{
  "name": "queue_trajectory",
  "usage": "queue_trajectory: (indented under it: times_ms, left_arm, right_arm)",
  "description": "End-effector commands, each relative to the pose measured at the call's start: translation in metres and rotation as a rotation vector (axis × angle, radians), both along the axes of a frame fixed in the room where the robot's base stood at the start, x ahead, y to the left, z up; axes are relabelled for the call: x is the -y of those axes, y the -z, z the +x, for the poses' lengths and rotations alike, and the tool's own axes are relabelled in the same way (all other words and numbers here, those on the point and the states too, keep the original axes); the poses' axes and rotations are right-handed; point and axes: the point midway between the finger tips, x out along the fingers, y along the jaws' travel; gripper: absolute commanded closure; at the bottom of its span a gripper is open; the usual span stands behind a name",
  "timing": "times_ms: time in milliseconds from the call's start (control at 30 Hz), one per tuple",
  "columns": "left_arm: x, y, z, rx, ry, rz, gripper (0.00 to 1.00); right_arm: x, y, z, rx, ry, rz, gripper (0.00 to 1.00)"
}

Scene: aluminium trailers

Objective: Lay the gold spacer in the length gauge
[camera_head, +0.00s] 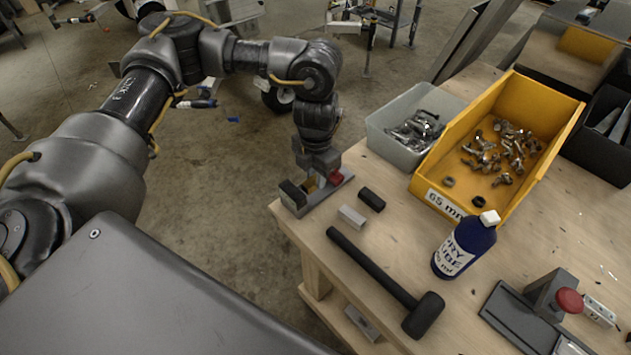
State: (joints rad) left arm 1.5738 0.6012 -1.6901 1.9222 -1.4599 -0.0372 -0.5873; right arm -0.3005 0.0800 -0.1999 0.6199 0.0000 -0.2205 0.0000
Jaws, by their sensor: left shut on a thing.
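The length gauge (323,198) is a dark grey fixture at the near left corner of the wooden bench, with a black block at its left end and a red part at its right. My left gripper (317,183) points down over it and is shut on the gold spacer (311,186). Only a small gold patch of the spacer shows between the gripper and the gauge's left block. The spacer is at or just above the gauge's bed; I cannot tell whether it touches. My right gripper is not in view.
A silver block (352,216) and a black block (372,199) lie right of the gauge. A black mallet (390,283), blue bottle (464,247), yellow bin (470,207) of fittings, grey bin (385,146) and red-knobbed fixture (537,310) occupy the bench (405,231).

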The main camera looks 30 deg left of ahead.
Motion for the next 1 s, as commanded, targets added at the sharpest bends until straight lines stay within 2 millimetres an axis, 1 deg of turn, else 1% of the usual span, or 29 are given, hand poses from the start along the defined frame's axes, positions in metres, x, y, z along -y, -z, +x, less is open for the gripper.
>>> queue_trajectory:
  times_ms: [100,200,333,633,767,800,933,1000]
  left_arm:
    - [-0.004,0.01,0.003,-0.005,-0.003,0.001,1.0]
    - [-0.003,0.022,0.002,-0.005,-0.001,0.0,1.0]
    - [-0.003,0.034,0.002,-0.003,0.0,-0.001,1.0]
    - [-0.003,0.037,0.003,-0.001,0.0,-0.001,1.0]
    - [-0.003,0.041,0.003,-0.001,0.0,-0.001,1.0]
    - [-0.003,0.039,0.003,0.0,0.0,-0.001,0.73]
    - [-0.003,0.039,0.003,0.0,0.0,-0.001,0.56]
    - [-0.003,0.039,0.003,-0.001,0.0,-0.001,0.56]
  right_arm:
    - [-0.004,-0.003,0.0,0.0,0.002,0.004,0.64]
    - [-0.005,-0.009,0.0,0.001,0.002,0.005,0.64]
    - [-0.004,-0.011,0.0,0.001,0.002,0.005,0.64]
    - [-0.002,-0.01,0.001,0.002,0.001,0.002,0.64]
    - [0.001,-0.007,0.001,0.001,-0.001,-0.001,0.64]
    - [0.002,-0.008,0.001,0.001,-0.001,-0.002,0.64]
    - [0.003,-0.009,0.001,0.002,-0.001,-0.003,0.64]
    - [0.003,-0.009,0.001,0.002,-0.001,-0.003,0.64]
